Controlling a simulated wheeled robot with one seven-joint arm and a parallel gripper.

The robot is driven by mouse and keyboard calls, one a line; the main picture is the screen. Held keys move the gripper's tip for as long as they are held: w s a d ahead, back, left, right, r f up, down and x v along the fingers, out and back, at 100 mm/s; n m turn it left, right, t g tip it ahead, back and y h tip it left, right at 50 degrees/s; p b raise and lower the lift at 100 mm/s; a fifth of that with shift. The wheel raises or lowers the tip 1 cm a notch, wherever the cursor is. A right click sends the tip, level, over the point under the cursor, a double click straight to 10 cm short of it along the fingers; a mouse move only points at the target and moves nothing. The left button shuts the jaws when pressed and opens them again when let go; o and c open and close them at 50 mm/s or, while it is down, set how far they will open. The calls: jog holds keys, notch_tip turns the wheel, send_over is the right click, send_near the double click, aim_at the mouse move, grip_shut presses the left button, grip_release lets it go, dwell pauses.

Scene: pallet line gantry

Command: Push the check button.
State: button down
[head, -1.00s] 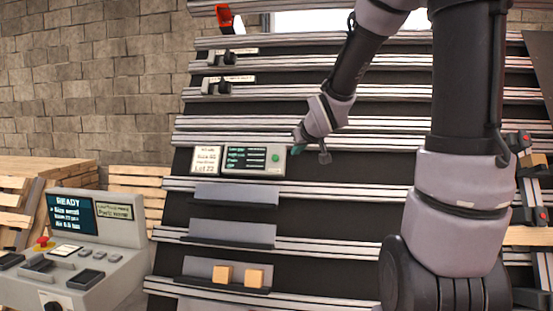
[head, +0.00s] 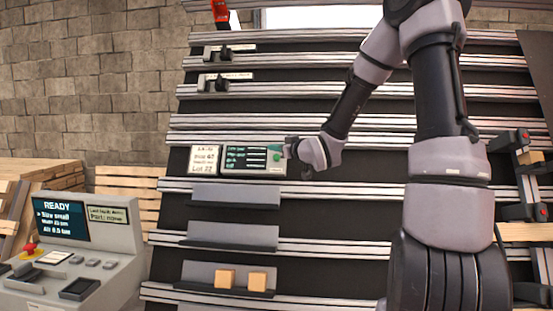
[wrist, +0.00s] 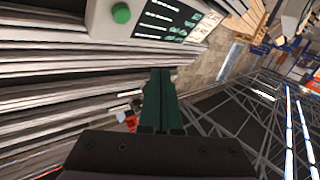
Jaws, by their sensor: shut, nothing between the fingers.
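A grey box with a dark display (head: 245,158) is mounted on the slanted rail rack. A round green button (head: 277,158) sits at the right end of its face; no label on it can be read. In the wrist view the green button (wrist: 121,12) is near the top edge, up and left of my fingertips. My gripper (head: 289,149) is just right of the box's right end, close to the button. Its green fingers are together and empty in the wrist view (wrist: 160,72). I see no contact with the button, but the exact gap cannot be told.
A white label card (head: 205,159) is left of the box. Grey ledges (head: 235,195) lie below, the lowest with two orange blocks (head: 224,279). A console (head: 80,250) with a READY screen and red knob stands lower left. Rails run closely above and below the box.

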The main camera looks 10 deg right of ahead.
aim_at(278, 155)
jog(key=shift+w, duration=0.1)
jog(key=shift+w+d+f, duration=0.4)
jog(key=shift+w+f, duration=0.3)
jog(key=shift+w, duration=0.5)
jog(key=shift+w+d+f, duration=0.4)
jog(key=shift+w+f, duration=0.3)
jog(key=shift+w, duration=0.5)
jog(key=shift+w+d+f, duration=0.4)
jog(key=shift+w+f, duration=0.3)
jog(key=shift+w, duration=0.5)
jog(key=shift+w, duration=0.1)
jog(key=shift+w+d+f, duration=0.15)
jog(key=shift+w, duration=0.1)
jog(key=shift+w+d+f, duration=0.1)
jog(key=shift+w+f, duration=0.15)
jog(key=shift+w, duration=0.15)
jog(key=shift+s+r, duration=0.1)
jog(key=shift+s, duration=0.05)
jog(key=shift+s+a+r, duration=0.2)
jog(key=shift+s+r, duration=0.15)
jog(key=shift+s, duration=0.25)
jog(key=shift+s+a+r, duration=0.25)
jog(key=shift+s+r, duration=0.15)
jog(key=shift+s, duration=0.3)
jog(key=shift+s+a+r, duration=0.25)
jog(key=shift+s+r, duration=0.15)
jog(key=shift+s, duration=0.3)
jog(key=shift+s+a+r, duration=0.25)
jog(key=shift+s+r, duration=0.15)
jog(key=shift+s, duration=0.3)
